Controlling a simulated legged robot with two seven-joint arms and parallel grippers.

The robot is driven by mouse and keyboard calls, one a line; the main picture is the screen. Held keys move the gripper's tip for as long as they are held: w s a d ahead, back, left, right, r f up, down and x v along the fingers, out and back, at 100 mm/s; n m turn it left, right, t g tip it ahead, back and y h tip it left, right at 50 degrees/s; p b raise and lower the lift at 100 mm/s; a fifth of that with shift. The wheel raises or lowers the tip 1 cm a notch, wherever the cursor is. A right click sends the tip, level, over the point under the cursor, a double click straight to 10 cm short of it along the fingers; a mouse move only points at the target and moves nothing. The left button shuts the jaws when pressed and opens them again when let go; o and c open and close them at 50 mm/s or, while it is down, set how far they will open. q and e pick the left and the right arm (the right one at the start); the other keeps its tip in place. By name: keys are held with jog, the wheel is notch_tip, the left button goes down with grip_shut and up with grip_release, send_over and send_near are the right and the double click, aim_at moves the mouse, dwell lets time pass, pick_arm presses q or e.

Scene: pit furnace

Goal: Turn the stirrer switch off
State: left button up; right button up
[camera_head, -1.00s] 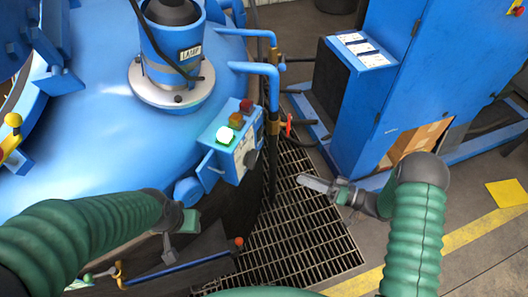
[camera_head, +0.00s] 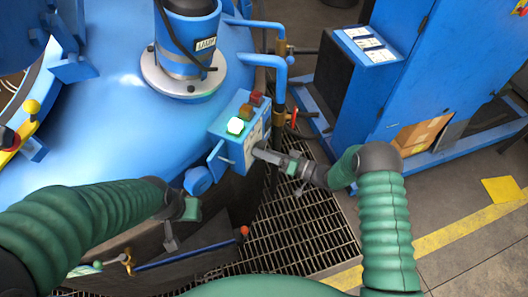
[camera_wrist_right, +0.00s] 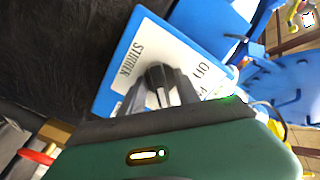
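The stirrer control box (camera_head: 229,149) is blue and sits on the side of the big blue furnace vessel. In the head view my right gripper (camera_head: 262,153) reaches the box front from the right and hides the knob. My left gripper (camera_head: 171,243) hangs low left, away from the box, its fingers edge-on.
The box top carries a lit green lamp (camera_head: 235,126) and unlit amber and red lamps. Blue pipes with a red-handled valve (camera_head: 293,117) stand just behind the box. A blue cabinet (camera_head: 440,70) stands at right. Floor grating (camera_head: 290,235) lies below.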

jog(key=shift+d, duration=0.2)
jog(key=c, duration=0.3)
jog(key=shift+d, duration=0.4)
grip_shut()
pick_arm(q)
jog(key=shift+d+r, duration=0.1)
jog(key=shift+d, duration=0.35)
jog(key=shift+s+a, duration=0.1)
jog(key=shift+a, duration=0.05)
pick_arm(e)
jog(key=shift+s+a, duration=0.1)
jog(key=shift+a, duration=0.1)
